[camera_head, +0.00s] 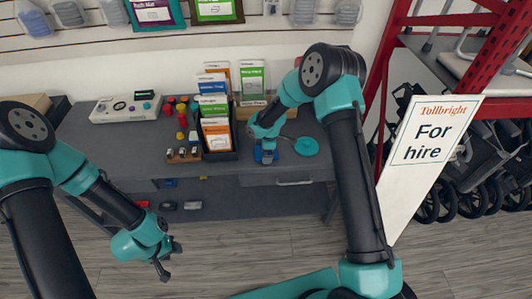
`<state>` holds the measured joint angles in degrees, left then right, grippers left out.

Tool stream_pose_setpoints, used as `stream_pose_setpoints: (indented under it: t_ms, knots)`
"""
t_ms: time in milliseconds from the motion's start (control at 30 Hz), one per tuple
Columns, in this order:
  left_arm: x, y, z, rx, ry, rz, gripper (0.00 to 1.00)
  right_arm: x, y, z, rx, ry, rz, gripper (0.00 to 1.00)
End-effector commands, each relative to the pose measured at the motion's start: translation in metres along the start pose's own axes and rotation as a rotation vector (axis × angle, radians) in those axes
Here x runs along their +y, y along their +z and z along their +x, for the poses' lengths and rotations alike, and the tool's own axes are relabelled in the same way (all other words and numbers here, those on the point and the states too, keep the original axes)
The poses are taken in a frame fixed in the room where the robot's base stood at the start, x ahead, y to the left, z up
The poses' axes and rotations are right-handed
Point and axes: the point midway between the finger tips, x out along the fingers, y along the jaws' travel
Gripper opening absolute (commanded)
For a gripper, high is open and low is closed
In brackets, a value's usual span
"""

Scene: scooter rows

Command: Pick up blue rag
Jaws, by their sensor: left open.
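A small blue thing (265,155), which may be the blue rag, shows at the front of the grey counter, right at the tip of my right gripper (264,149). The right gripper hides part of it, and I cannot tell whether the jaws are around it or just above it. A flat teal round piece (306,146) lies on the counter to the right of it. My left gripper (167,261) is open and empty, low over the floor in front of the counter, well away from the blue thing.
The grey counter (130,145) holds a white panel (125,107), several red and yellow knobbed items (181,120) and a black rack (221,154) of leaflets left of the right gripper. A "For hire" sign (431,140) and red shelving (393,50) stand at right. Grey floor in front is open.

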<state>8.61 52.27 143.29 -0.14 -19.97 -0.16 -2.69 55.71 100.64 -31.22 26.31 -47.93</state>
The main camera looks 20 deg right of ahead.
Motion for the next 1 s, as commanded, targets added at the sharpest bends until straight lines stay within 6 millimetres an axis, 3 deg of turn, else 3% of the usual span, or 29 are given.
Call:
stream_pose_setpoints:
  t_ms: [67,533,833,1000]
  knots:
    - [0.000,0.000,0.000,0.000,0.000,0.000,0.43,0.000,0.000,0.000,0.000,0.000,0.000,0.92]
    - [0.000,0.000,0.000,0.000,0.000,0.000,0.43,0.000,0.000,0.000,0.000,0.000,0.000,0.47]
    - [0.000,0.000,0.000,0.000,0.000,0.000,0.43,0.000,0.000,-0.002,0.000,0.001,0.000,0.46]
    - [0.000,0.000,0.000,0.000,0.000,0.000,0.43,0.001,-0.001,-0.012,0.000,0.003,0.000,0.46]
